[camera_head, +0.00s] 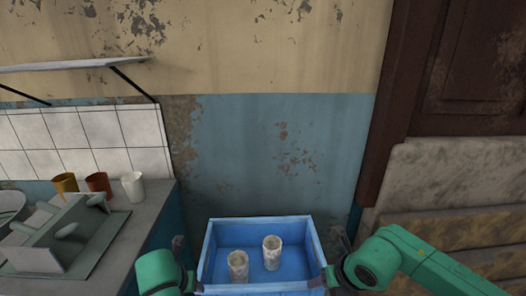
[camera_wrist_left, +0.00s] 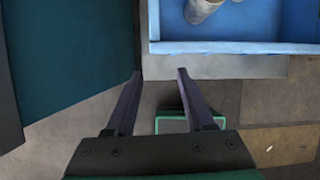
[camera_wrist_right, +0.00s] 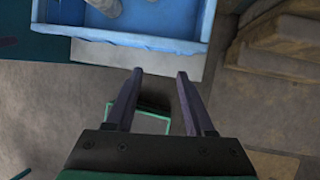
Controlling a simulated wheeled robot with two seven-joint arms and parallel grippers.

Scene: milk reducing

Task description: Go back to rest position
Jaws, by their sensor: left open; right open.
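A blue crate (camera_head: 258,289) stands low in the middle of the head view, with two pale, stained cups (camera_head: 272,253) (camera_head: 238,266) upright inside it. My right gripper (camera_head: 335,262) is at the crate's right side, open and empty. My left gripper (camera_head: 182,262) is at the crate's left side, partly cut off by the picture edge. In the left wrist view its two fingers (camera_wrist_left: 160,76) are apart with nothing between them, just short of the crate (camera_wrist_left: 230,48). In the right wrist view the fingers (camera_wrist_right: 160,73) are also apart and empty near the crate (camera_wrist_right: 130,38).
A grey counter (camera_head: 150,215) at the left bears an orange cup (camera_head: 65,184), a red cup (camera_head: 98,184), a white cup (camera_head: 133,187) and a sink with a dish rack (camera_head: 60,240). A shelf (camera_head: 75,65) hangs above. Stone-like slabs (camera_head: 450,175) stand at the right.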

